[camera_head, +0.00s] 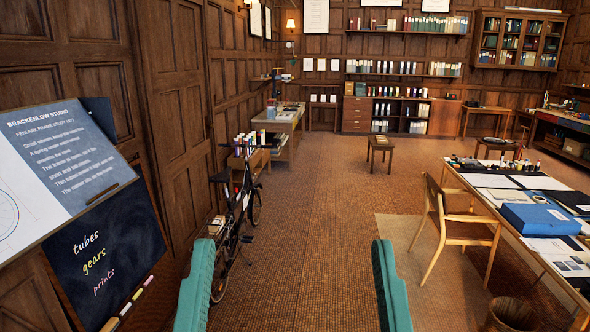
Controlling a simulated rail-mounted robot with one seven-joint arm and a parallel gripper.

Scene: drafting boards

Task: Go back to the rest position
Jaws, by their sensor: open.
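Two teal padded parts stand at the bottom edge, one left of centre and one right of centre. No object of the task is seen apart from the room.
A dark bicycle (240,215) stands at the left, partly hidden by the left teal part. A slanted board (60,165) and a blackboard (107,250) are at far left. A wooden chair (462,228) and a cluttered table (510,222) stand at right. The middle floor (310,240) is clear.

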